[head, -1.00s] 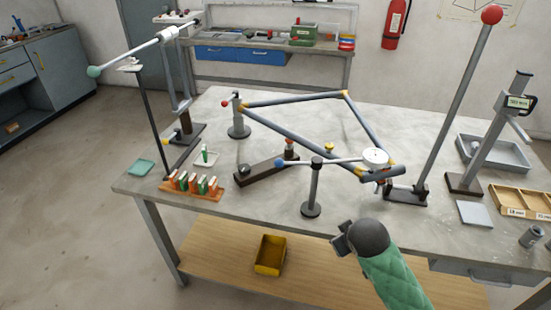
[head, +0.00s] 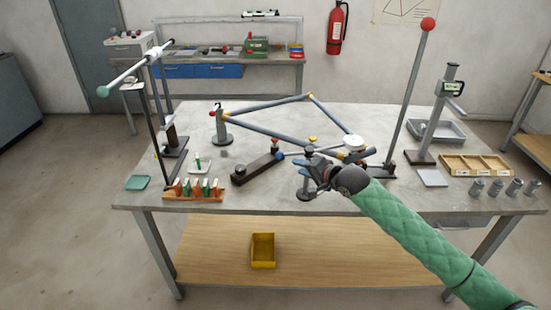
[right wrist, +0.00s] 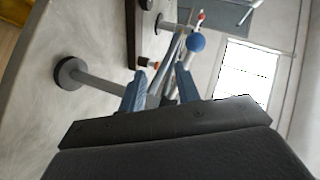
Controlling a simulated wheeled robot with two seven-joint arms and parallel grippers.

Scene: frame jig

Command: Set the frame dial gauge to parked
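The dial gauge (head: 354,144) is a white round dial at the right end of a swing arm, by the near right corner of the grey frame (head: 262,130). The arm's left end carries a blue ball (head: 281,154), also in the right wrist view (right wrist: 197,42). Its dark post base (head: 307,194) stands on the table; my gripper hides much of the post and arm. My right gripper (head: 308,165) is at the post and arm, its blue fingers (right wrist: 160,88) apart, with grey rod visible between and beyond them. Contact cannot be told. My left gripper is not in view.
A tall lever with a red ball (head: 428,24) rises at the right. A block rack (head: 193,196) sits at the front left. A wooden divided tray (head: 476,174) and several grey cylinders (head: 495,187) are at the right. The front table strip is mostly clear.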

